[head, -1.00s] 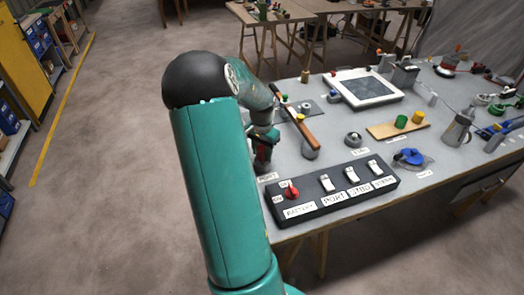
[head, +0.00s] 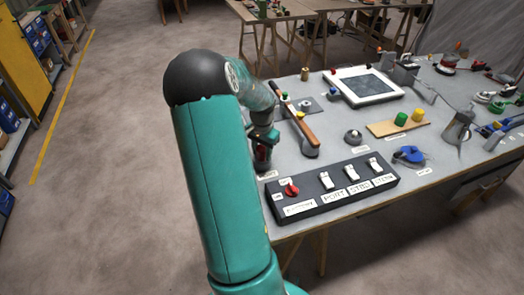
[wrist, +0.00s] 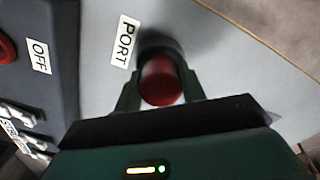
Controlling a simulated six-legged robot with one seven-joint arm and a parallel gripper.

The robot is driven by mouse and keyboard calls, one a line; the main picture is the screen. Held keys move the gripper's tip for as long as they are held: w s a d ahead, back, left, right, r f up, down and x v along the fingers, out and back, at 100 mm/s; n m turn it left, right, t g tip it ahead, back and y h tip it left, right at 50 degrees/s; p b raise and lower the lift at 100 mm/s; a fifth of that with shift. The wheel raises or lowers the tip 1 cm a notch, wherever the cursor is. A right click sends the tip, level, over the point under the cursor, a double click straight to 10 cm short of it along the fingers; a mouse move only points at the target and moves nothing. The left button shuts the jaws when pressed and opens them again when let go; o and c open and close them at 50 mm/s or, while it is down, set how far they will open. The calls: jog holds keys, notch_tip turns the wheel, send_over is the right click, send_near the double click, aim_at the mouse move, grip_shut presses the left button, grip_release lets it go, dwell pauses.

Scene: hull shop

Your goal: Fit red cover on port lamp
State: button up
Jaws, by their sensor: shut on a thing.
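The red cover (wrist: 160,80) is a short red cylinder held between the two fingers of my gripper (wrist: 158,90) in the wrist view. In the head view my gripper (head: 262,148) points down at the bench's near left corner, with a bit of red (head: 262,154) showing between its fingers. A PORT label (wrist: 124,41) lies on the bench beside the cover. A dark round shape (wrist: 160,46) shows just beyond the cover, perhaps the port lamp's base or a shadow. The cover hides most of it, and I cannot tell whether they touch.
A black switch panel (head: 335,209) with a red knob (head: 291,190) and white switches stands close by, right of my gripper. A board (head: 383,129) carries green and yellow caps. The bench edge is near on the left.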

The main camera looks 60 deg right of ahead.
jog(key=shift+f, duration=0.5)
dwell(0.3)
jog(key=o, duration=1)
jog(key=shift+o, duration=0.3)
jog(key=o, duration=0.3)
jog(key=shift+r, duration=4.05)
